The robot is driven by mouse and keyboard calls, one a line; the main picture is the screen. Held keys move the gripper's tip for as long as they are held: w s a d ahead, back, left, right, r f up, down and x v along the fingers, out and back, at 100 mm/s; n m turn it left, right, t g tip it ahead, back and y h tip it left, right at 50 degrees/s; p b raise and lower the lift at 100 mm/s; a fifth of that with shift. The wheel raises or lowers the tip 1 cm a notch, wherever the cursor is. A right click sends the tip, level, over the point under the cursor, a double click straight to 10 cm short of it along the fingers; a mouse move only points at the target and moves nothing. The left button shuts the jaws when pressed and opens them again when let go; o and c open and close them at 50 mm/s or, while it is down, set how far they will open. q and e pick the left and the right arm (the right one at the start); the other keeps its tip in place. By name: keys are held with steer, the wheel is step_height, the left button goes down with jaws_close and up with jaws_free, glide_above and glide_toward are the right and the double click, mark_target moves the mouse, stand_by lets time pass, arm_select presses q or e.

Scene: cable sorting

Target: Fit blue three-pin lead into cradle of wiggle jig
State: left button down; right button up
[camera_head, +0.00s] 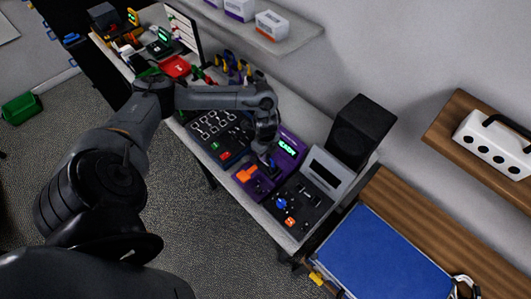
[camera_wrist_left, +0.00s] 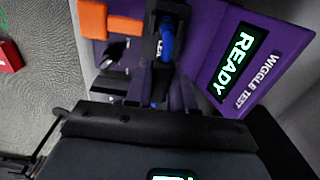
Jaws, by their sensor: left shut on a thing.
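The purple wiggle jig (camera_head: 287,148) stands on the bench with its green READY screen lit. In the left wrist view the jig (camera_wrist_left: 283,30) carries "WIGGLE TEST" lettering and an orange part (camera_wrist_left: 93,20). My left gripper (camera_head: 268,156) is low over the jig, beside the screen. In the left wrist view the gripper (camera_wrist_left: 166,50) is shut on the blue lead (camera_wrist_left: 167,40), of which only a short blue piece shows between the dark fingers. The fingers hide the lead's pins and most of the cradle, so I cannot tell whether the lead touches it. My right gripper is out of view.
A dark panel (camera_head: 297,205) with a blue knob stands right of the jig, and a black panel with white outlines (camera_head: 212,125) stands left. A black speaker (camera_head: 361,130) is behind. A blue mat (camera_head: 380,255) lies on the wooden table at the lower right.

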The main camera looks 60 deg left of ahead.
arm_select(q)
steer(key=shift+c, duration=1.6)
jaws_free()
steer(key=shift+r, duration=0.15)
steer(key=shift+r+p, duration=0.45)
steer(key=shift+p, duration=0.1)
step_height(320, 180, up, 7)
steer(key=p, duration=0.7)
steer(key=shift+f, duration=0.1)
